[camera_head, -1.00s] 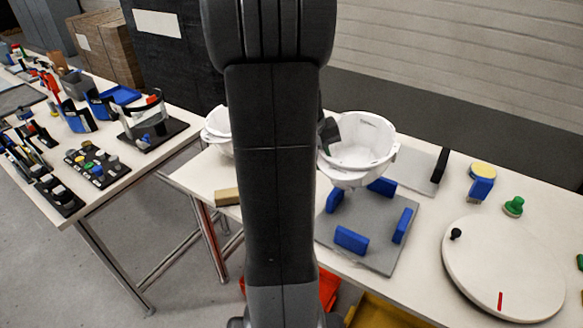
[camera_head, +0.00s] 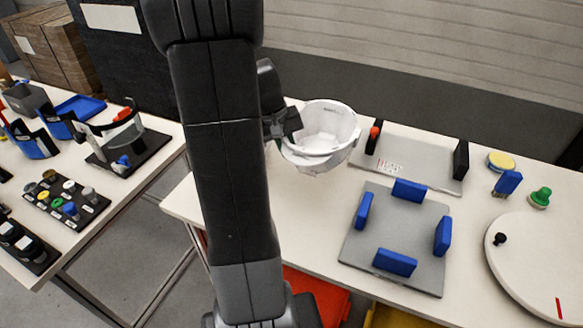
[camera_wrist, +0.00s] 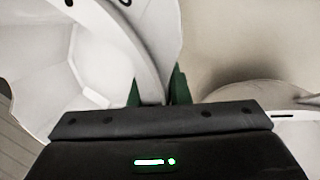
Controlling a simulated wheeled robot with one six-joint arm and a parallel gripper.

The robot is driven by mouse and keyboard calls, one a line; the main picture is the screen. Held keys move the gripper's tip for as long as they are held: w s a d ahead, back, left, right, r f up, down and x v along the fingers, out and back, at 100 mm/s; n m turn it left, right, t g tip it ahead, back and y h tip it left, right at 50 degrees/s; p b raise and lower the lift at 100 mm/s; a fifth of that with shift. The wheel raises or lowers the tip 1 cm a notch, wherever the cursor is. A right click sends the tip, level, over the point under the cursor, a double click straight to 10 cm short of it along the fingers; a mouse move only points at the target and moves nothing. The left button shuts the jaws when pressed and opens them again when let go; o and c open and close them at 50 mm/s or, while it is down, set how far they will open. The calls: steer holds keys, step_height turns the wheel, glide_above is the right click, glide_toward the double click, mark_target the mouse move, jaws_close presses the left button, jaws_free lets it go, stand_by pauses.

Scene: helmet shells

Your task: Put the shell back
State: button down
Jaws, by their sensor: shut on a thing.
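A white helmet shell (camera_head: 322,132), open side up, is held above the table, left of and behind the grey plate (camera_head: 398,225) with upright blue blocks. My gripper (camera_head: 284,124) is shut on the shell's left side in the head view. In the wrist view the shell (camera_wrist: 90,60) fills the left, with its wall between the green fingertips (camera_wrist: 157,90) of my gripper. A pale rounded thing (camera_wrist: 262,94) shows at the right there; I cannot tell whether it is another shell. The middle of the blue-block plate is empty.
A grey board (camera_head: 410,168) with a red-topped post and black blocks lies behind the plate. A round white disc (camera_head: 540,265), a green knob (camera_head: 540,197) and a yellow-topped piece (camera_head: 501,161) are at right. A second table (camera_head: 130,185) at left holds many parts.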

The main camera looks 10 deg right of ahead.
steer(key=shift+f, duration=2.95)
steer(key=shift+f, duration=0.15)
steer(key=c, duration=1.4)
jaws_free()
steer(key=shift+o, duration=0.2)
steer(key=v, duration=1.2)
